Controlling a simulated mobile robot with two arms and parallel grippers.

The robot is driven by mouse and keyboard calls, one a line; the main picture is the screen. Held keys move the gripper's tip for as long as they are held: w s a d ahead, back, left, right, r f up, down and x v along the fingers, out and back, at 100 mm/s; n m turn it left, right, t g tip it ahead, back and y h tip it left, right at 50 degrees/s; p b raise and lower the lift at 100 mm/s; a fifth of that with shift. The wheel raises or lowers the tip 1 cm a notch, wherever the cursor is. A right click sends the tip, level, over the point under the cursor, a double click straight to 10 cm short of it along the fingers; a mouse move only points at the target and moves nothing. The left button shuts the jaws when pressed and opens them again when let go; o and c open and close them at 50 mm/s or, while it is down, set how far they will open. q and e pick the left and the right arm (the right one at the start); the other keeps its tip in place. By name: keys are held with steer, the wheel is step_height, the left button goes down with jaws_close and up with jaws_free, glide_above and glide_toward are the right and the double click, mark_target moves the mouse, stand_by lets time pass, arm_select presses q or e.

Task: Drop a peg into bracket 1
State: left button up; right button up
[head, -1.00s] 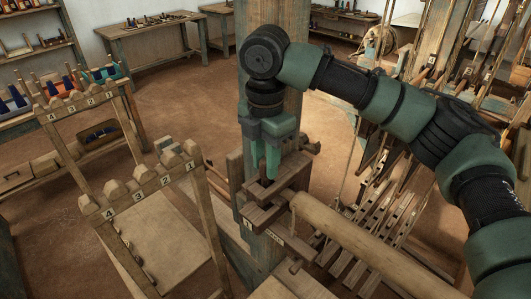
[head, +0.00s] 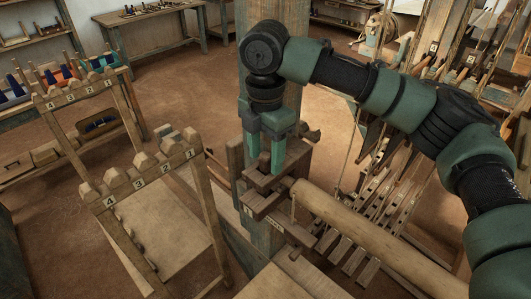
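My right gripper (head: 265,158) points down just above the wooden bracket (head: 265,203) on the loom post. Its two green fingers are spread apart with a gap between them. A small dark wooden piece, perhaps the top of the peg (head: 266,180), shows in the bracket just below the fingertips. How deep it sits cannot be told. A small label is on the bracket side, too small to read surely. The round wooden beam (head: 365,240) has its end beside the bracket. My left gripper is not in view.
A wooden rack numbered 4 to 1 (head: 138,183) stands to the left, with a similar rack (head: 75,97) behind it. Treadle slats (head: 375,235) lie below the beam. A workbench (head: 150,18) stands at the back. Open floor lies between.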

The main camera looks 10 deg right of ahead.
steer(key=shift+r, duration=0.1)
steer(key=shift+r+b, duration=0.3)
steer(key=shift+r, duration=0.05)
step_height(320, 180, up, 6)
steer(key=shift+f+b, duration=0.25)
steer(key=shift+b, duration=0.65)
steer(key=shift+r, duration=0.6)
step_height(320, 180, up, 7)
steer(key=p, duration=0.2)
